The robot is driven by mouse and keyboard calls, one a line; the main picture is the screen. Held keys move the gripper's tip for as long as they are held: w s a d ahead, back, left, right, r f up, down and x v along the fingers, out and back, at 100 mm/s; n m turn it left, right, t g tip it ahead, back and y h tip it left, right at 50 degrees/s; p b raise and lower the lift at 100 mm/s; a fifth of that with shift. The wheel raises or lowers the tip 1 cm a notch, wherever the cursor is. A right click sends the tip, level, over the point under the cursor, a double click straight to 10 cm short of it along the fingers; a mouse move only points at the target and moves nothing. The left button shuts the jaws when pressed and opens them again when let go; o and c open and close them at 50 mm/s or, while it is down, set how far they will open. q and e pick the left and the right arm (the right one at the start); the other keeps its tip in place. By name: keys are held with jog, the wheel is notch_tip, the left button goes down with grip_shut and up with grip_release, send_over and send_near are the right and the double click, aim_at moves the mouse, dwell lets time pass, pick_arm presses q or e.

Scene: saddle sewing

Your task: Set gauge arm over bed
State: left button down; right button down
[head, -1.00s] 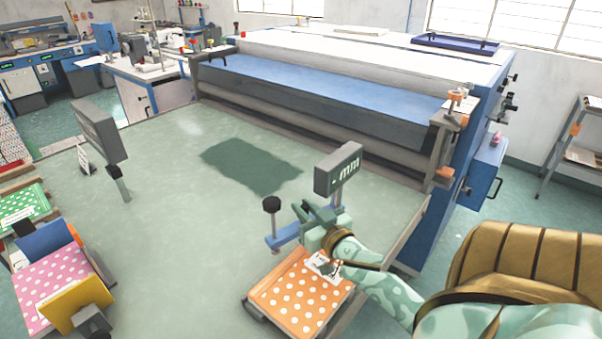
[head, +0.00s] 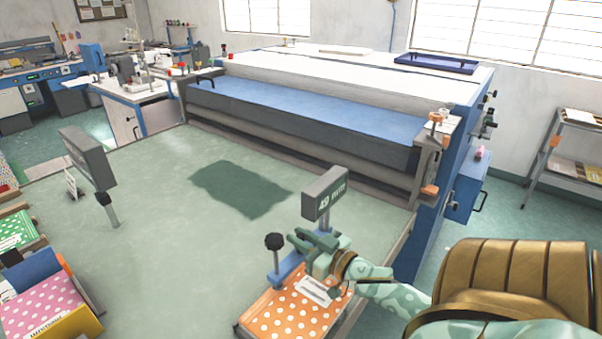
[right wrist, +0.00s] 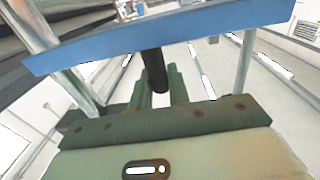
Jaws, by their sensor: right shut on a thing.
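The gauge arm is a blue bar (head: 287,271) with a black knob (head: 274,241) on a metal post at its left end. A grey display box (head: 325,193) with lit characters stands just behind my right gripper (head: 309,241). In the right wrist view the blue bar (right wrist: 160,38) crosses the picture, and a black rod (right wrist: 154,72) under it sits between my greenish fingers. My right gripper is shut on this rod. The bar's left end is at the back edge of an orange white-dotted panel (head: 268,316). My left gripper is not in view.
A second grey display (head: 88,158) stands on a post at the left. Pink-dotted fabric (head: 45,306) and a green-dotted piece (head: 17,231) lie at the left edge. A large blue-white machine (head: 310,95) fills the back. The green table (head: 150,260) is mostly clear.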

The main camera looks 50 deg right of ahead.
jog(key=c, duration=1.4)
grip_release()
jog(key=shift+s, duration=0.1)
jog(key=s, duration=1.6)
jog(key=shift+d, duration=0.1)
jog(key=shift+f, duration=0.1)
